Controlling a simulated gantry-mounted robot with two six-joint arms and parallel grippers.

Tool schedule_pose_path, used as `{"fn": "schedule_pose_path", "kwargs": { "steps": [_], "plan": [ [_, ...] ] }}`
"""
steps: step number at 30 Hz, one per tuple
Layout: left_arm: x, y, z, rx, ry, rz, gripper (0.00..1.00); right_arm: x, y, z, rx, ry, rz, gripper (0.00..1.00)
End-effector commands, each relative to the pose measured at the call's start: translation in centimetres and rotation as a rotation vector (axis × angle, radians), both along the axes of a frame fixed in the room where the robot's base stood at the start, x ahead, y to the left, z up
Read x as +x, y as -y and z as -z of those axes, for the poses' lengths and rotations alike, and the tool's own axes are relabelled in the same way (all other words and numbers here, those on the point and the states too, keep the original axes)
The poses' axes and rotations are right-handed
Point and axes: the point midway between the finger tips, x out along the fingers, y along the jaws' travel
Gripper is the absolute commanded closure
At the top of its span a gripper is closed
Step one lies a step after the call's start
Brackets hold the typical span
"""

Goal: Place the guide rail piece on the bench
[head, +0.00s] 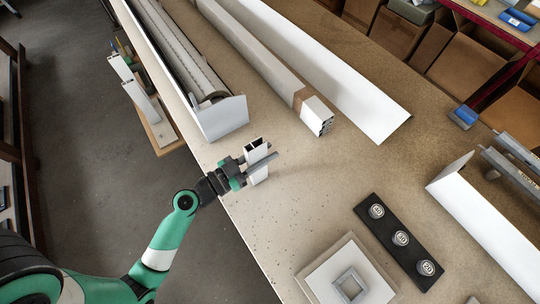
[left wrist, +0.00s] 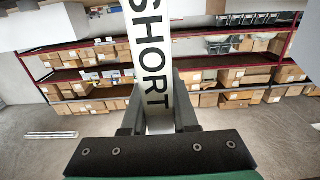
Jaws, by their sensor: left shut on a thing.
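The guide rail piece (head: 260,175) is a short white and grey profile. It is held over the left edge area of the bench (head: 305,185), and I cannot tell whether it touches the surface. My left gripper (head: 257,160) is shut around it. In the left wrist view the piece (left wrist: 152,45) shows a white face with the word SHORT, standing between the two dark fingers of the left gripper (left wrist: 159,100). Its far end runs out of that view. My right gripper is not in view.
A long open shutter box (head: 222,118) and long white profiles (head: 320,115) lie at the back. A black strip with three round buttons (head: 400,238) and a pale square plate (head: 320,275) lie at the front right. The bench between them is clear.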

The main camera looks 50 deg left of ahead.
Motion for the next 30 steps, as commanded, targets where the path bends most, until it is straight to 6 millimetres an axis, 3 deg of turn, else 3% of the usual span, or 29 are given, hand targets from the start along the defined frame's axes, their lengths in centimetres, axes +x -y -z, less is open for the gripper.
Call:
{"fn": "schedule_pose_path", "kwargs": {
  "steps": [10,11,15,26,30],
  "plan": [
    [0.0,0.0,0.3,0.000,0.001,0.000,1.00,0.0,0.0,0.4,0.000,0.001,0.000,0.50],
    [0.0,0.0,0.1,0.000,0.001,0.000,0.67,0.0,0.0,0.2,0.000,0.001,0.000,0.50],
    [0.0,0.0,0.1,0.000,0.000,0.000,0.43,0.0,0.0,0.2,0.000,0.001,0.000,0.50],
    [0.0,0.0,-0.5,0.000,0.000,0.000,0.43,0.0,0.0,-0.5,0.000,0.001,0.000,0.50],
    [-0.4,0.7,0.1,0.001,0.000,0.018,0.43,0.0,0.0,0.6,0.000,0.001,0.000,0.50]
  ]
}}
